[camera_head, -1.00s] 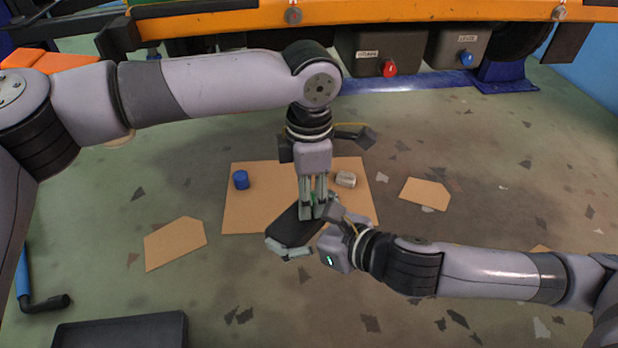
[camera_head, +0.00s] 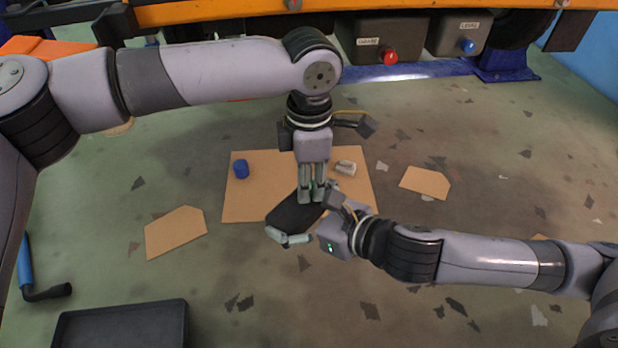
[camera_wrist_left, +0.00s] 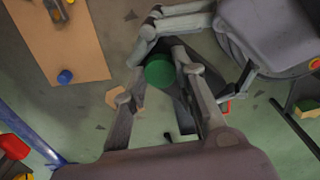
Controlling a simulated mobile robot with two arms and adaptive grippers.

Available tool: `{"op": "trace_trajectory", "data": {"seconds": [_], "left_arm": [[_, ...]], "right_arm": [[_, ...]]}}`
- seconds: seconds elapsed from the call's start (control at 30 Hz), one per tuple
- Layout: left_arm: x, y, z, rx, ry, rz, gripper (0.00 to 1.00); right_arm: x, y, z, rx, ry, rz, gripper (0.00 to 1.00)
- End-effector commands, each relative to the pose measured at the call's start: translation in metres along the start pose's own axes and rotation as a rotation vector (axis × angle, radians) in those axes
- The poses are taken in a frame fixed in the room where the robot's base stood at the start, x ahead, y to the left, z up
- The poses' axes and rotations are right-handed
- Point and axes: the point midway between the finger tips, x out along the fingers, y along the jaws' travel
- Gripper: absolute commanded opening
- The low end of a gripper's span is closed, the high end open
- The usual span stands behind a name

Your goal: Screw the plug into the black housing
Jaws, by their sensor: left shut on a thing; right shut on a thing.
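The black housing (camera_head: 292,214) is a dark, flat, elongated body held tilted above the floor. My right gripper (camera_head: 304,219) comes from the right and is shut on it, one finger along its near edge. My left gripper (camera_head: 311,198) points down at the housing's upper end and is shut on the plug. The plug shows in the left wrist view as a round green top (camera_wrist_left: 159,72) between the left fingers, over the dark housing (camera_wrist_left: 181,88). How deep the plug sits in the housing is hidden.
A cardboard sheet (camera_head: 245,205) lies below, with a blue cap (camera_head: 241,169) and a small metallic part (camera_head: 345,168). Two more cardboard pieces flank it. A dark tray (camera_head: 120,335) is at bottom left. An orange beam with labelled boxes (camera_head: 375,42) runs across the back.

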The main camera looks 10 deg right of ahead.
Motion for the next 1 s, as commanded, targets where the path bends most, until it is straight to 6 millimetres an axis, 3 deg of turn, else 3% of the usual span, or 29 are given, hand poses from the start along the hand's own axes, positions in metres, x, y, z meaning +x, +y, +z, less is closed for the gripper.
{"op": "trace_trajectory", "data": {"seconds": [0.07,0.1,0.37,0.67,1.0], "left_arm": [[0.000,0.000,0.000,0.000,0.000,0.001,0.00],[0.000,0.000,0.000,0.000,0.000,0.001,0.28],[0.000,0.000,0.000,-0.001,0.000,0.001,0.46],[-0.002,0.000,0.000,-0.001,0.000,0.001,0.46],[-0.041,0.000,0.000,-0.001,-0.001,0.000,0.46]], "right_arm": [[0.000,0.000,0.002,-0.001,-0.005,0.001,0.13],[0.000,0.000,0.002,-0.001,-0.005,0.001,0.13],[0.000,0.000,0.002,-0.001,-0.005,0.001,0.13],[0.000,0.000,0.002,-0.001,-0.005,0.001,0.13],[0.000,0.000,0.002,-0.002,-0.005,0.001,0.13]]}}
